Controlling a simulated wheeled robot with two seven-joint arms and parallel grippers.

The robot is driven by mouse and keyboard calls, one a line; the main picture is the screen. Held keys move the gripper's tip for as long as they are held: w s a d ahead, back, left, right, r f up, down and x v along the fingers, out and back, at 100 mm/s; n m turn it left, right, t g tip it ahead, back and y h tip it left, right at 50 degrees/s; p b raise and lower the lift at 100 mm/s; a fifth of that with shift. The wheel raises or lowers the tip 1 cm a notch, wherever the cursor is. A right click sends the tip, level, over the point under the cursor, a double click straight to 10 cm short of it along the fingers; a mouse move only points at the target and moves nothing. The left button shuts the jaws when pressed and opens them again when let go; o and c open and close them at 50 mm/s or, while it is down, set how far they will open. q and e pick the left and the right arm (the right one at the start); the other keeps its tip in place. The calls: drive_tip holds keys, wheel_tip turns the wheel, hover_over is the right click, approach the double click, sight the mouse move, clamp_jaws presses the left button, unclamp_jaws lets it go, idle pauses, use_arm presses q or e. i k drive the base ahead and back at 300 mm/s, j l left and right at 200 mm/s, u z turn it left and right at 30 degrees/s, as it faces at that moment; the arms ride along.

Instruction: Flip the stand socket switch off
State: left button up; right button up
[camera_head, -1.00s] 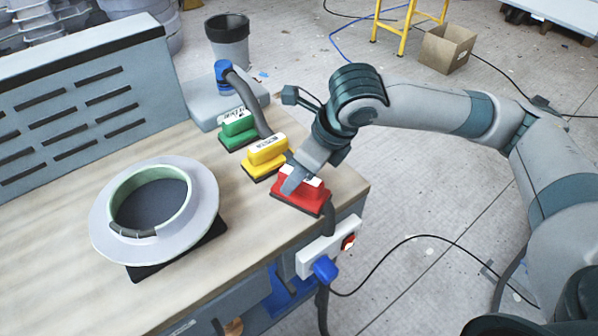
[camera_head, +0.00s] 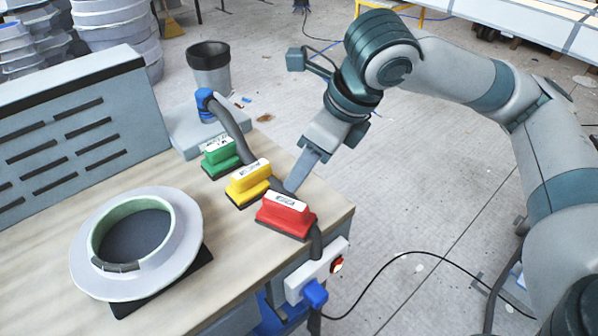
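The stand socket (camera_head: 312,272) is a white box on the side of the bench near its right corner. Its red switch (camera_head: 337,265) is at the right end, and a blue plug (camera_head: 314,293) sits in its front. I cannot tell the switch position. My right gripper (camera_head: 297,184) is above the bench's right edge, behind the red block (camera_head: 285,215) and beside the yellow block (camera_head: 248,182), higher than the socket and apart from it. Its fingers are seen edge-on, so their opening is unclear. My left gripper is out of view.
A green block (camera_head: 220,157) stands behind the yellow one. A grey hose with a blue end (camera_head: 205,100) runs behind the blocks to the socket. A ring-shaped mould (camera_head: 90,268) lies on the bench (camera_head: 235,262). A black cable (camera_head: 440,259) crosses the floor.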

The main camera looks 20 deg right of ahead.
sight(336, 265)
drive_tip(key=z, duration=0.8)
